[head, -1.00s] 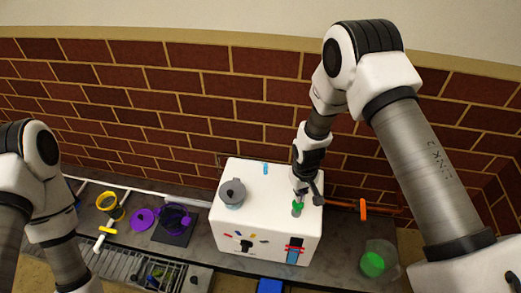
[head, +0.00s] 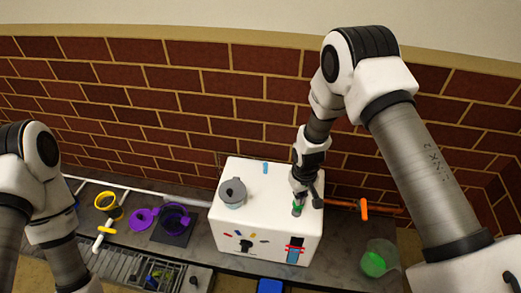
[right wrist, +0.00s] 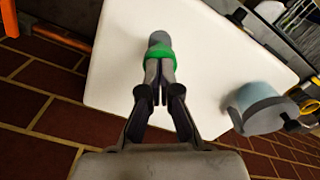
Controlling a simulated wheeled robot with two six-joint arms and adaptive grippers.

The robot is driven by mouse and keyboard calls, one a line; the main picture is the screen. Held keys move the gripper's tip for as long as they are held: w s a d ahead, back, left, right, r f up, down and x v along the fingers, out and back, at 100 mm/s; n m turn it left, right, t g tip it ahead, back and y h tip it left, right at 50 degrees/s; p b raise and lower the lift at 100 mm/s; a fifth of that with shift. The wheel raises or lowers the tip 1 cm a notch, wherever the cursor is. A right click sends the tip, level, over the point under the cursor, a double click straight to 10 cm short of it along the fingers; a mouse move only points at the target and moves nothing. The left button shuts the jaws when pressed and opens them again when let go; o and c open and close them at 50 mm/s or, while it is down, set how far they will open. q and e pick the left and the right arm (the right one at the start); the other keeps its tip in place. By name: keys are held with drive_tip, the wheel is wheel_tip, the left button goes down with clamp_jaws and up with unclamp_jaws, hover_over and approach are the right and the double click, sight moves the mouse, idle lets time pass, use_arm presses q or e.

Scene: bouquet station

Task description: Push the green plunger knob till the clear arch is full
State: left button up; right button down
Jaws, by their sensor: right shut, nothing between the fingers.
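The green plunger knob (head: 297,209) sits on top of the white box (head: 262,200), near its right side. In the right wrist view the green collar (right wrist: 160,55) of the knob shows, with a grey round end beyond it. My right gripper (right wrist: 160,72) is shut with its fingertips against or just at the green collar, holding nothing; I cannot tell exact contact. A small panel with a red frame and blue fill (head: 294,252) is on the box's front right. I cannot make out a clear arch for certain. My left gripper is out of view.
A grey lidded pot (head: 232,192) stands on the box's left. A clear vessel with green contents (head: 375,263) is at the right, an orange bar (head: 364,209) behind it. Purple items (head: 175,220), a yellow ring (head: 108,203) and a metal rack (head: 120,265) lie left.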

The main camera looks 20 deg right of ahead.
drive_tip(key=shift+f+b, duration=0.65)
drive_tip(key=shift+f, duration=0.6)
wheel_tip(320, 180, up, 5)
drive_tip(key=p, duration=0.4)
drive_tip(key=shift+f, duration=0.1)
drive_tip(key=shift+f, duration=0.15)
drive_tip(key=shift+f+b, duration=1.35)
drive_tip(key=shift+f, duration=0.95)
drive_tip(key=shift+r, duration=0.1)
drive_tip(key=shift+r+p, duration=2.05)
drive_tip(key=shift+r, duration=0.2)
